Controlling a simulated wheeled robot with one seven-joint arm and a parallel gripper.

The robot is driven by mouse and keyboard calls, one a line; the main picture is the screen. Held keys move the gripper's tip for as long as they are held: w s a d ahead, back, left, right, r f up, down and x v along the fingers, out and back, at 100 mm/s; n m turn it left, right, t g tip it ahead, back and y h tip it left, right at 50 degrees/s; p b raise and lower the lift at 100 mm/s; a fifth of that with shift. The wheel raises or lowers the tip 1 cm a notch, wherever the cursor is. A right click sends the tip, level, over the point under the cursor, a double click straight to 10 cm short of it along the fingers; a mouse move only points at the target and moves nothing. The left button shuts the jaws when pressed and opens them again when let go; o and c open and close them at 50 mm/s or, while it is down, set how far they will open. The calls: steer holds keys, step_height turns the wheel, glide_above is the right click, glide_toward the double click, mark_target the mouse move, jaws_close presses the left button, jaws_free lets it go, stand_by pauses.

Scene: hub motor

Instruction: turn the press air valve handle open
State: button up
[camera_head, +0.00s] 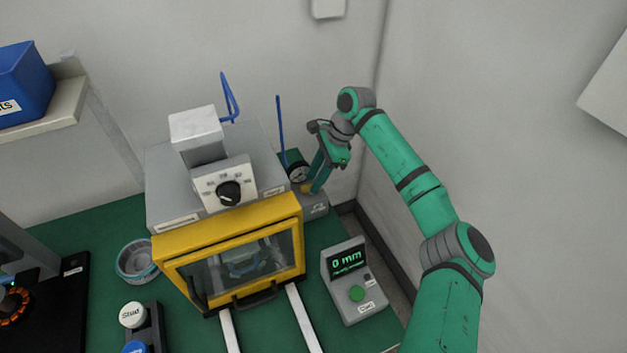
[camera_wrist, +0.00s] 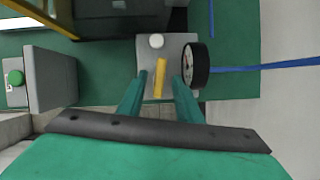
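The yellow valve handle (camera_wrist: 160,77) lies between my gripper's two green fingers in the wrist view, with a gap visible on each side. It points roughly along the fingers there. In the head view a small bit of the yellow handle (camera_head: 306,188) shows beside the fingertips. My gripper (camera_wrist: 160,82) is open around the handle and does not look closed on it. In the head view my gripper (camera_head: 315,183) reaches down to the valve's grey block (camera_head: 317,209) at the right of the press. How far the fingertips reach past the handle is unclear.
A round black gauge (camera_wrist: 195,65) stands close beside the right finger, with a blue hose (camera_wrist: 265,66). A white knob (camera_wrist: 156,41) is beyond the handle. The yellow-framed press (camera_head: 228,255) stands left; a control box (camera_head: 345,280) reading 0 mm is in front.

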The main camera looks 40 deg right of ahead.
steer(key=shift+a+f, duration=0.25)
steer(key=shift+f, duration=0.4)
jaws_close()
